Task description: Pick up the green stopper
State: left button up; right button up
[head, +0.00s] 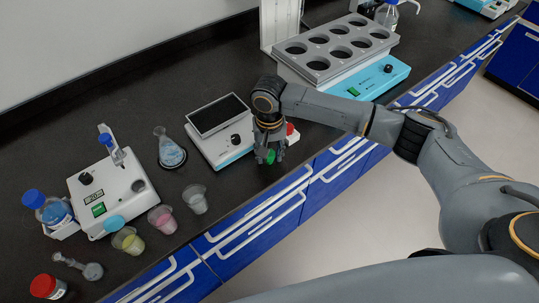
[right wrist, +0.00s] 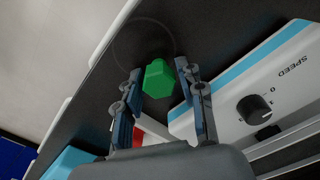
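The green stopper (head: 270,157) is by the counter's front edge, in front of the small scale-like device, partly hidden by my right gripper in the head view. In the right wrist view the green stopper (right wrist: 158,79) shows a faceted top and lies between the fingertips. My right gripper (head: 268,150) points down over it. In the right wrist view the right gripper's fingers (right wrist: 163,80) are apart, one on each side of the stopper, with narrow gaps showing. What the stopper rests on is unclear; a faint round outline shows around it. My left gripper is not in view.
A white device with a dark plate (head: 218,115) stands close to the left of my gripper. A red-capped thing (head: 290,129) is close behind on the right. A grey rack (head: 340,48) stands behind. Several cups, a conical flask (head: 170,150) and a white device (head: 110,190) stand left.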

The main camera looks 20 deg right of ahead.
jog(key=shift+c, duration=1.4)
jog(key=shift+r, duration=0.15)
